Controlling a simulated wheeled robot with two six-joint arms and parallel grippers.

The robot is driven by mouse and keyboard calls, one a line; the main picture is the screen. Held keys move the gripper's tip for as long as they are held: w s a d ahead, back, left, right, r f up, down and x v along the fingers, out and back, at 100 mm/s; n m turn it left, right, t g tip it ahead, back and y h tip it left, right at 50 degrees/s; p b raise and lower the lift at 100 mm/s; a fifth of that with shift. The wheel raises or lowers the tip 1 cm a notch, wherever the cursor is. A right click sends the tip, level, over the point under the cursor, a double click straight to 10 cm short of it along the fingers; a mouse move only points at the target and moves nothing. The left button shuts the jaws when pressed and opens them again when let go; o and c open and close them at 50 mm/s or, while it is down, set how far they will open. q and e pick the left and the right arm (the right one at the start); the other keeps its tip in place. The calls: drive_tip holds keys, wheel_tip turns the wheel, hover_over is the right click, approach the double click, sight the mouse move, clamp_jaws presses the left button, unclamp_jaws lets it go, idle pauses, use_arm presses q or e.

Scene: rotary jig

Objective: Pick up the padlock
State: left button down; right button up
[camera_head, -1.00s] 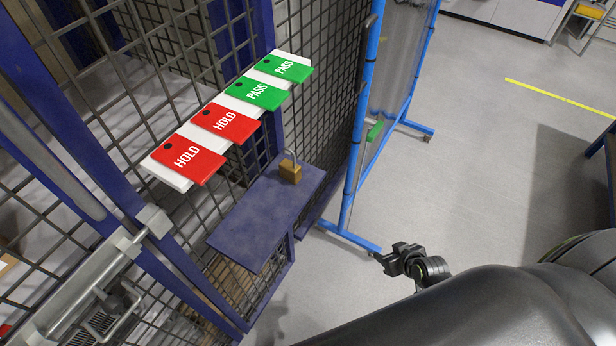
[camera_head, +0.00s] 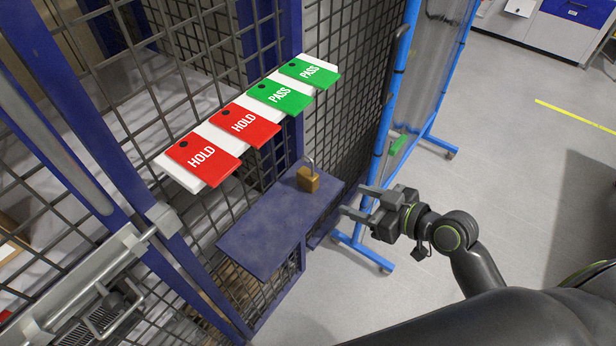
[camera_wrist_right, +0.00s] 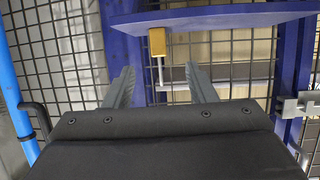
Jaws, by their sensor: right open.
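The brass padlock (camera_head: 308,180) stands on the blue shelf (camera_head: 262,238) near its far right end, with its grey shackle upward. My right gripper (camera_head: 352,200) is open and empty, to the right of the padlock and apart from it. In the right wrist view the padlock (camera_wrist_right: 157,42) shows upside down against the shelf (camera_wrist_right: 215,18), beyond and between the two open fingers (camera_wrist_right: 160,85). My left gripper is not in view.
A rack of red HOLD (camera_head: 205,160) and green PASS (camera_head: 280,95) tags hangs on the mesh cage above the shelf. A blue-framed screen (camera_head: 385,130) stands close behind my right gripper. Open floor lies to the right.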

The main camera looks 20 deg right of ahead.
sight(316, 183)
drive_tip(key=p+x, duration=0.1)
drive_tip(key=x, duration=0.8)
drive_tip(key=shift+w+a+f+p, duration=0.1)
drive_tip(key=shift+w+p, duration=0.1)
drive_tip(key=shift+p, duration=0.1)
drive_tip(key=shift+w+a+p, duration=0.2)
drive_tip(key=shift+w+p, duration=0.1)
drive_tip(key=shift+w, duration=0.15)
drive_tip(key=p+x, duration=0.1)
drive_tip(key=x, duration=0.2)
drive_tip(key=shift+w, duration=0.15)
drive_tip(key=shift+w+a+f, duration=0.1)
drive_tip(key=shift+w+a, duration=0.25)
drive_tip(key=shift+w, duration=0.1)
clamp_jaws()
